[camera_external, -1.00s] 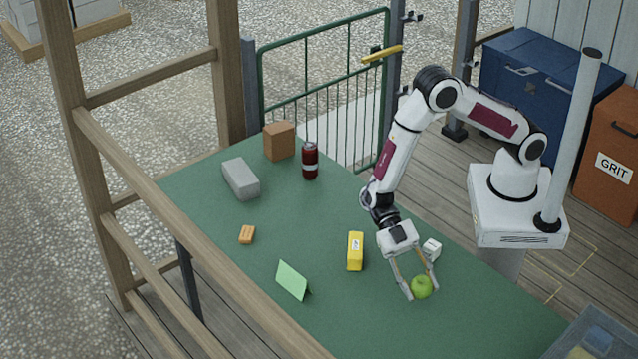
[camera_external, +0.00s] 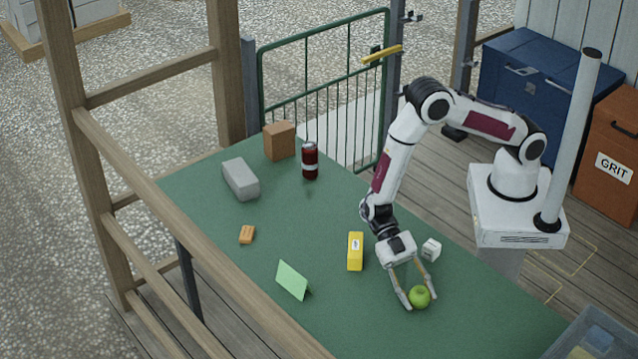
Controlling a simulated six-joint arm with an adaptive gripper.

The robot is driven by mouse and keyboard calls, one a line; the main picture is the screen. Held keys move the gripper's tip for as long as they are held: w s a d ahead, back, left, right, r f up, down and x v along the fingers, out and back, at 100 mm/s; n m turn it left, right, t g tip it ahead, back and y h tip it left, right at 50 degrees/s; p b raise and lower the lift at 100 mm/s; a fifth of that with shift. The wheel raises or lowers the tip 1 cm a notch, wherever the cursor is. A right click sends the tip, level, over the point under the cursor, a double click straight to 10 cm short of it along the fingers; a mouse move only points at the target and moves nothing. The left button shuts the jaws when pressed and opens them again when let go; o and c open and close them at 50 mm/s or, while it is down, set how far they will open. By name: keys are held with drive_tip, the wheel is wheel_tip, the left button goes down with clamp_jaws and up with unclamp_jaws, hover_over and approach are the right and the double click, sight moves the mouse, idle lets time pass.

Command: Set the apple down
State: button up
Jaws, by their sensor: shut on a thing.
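The green apple (camera_external: 419,297) is between the fingertips of my gripper (camera_external: 420,301), low over the green table (camera_external: 345,323) near its front right part. My gripper points down and is shut on the apple. I cannot tell whether the apple touches the table top.
A yellow box (camera_external: 355,251) and a small white cube (camera_external: 431,249) stand close to my gripper. A green folded card (camera_external: 292,281), orange block (camera_external: 247,234), grey block (camera_external: 240,179), dark red can (camera_external: 310,161) and brown box (camera_external: 279,141) are farther left.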

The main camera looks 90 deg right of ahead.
drive_tip(key=o, duration=1.2)
drive_tip(key=shift+w+d+r, duration=0.2)
drive_tip(key=shift+d+r, duration=0.05)
drive_tip(key=shift+d, duration=0.1)
drive_tip(key=v, duration=1.1)
drive_tip(key=shift+d, duration=0.1)
drive_tip(key=shift+w, duration=0.1)
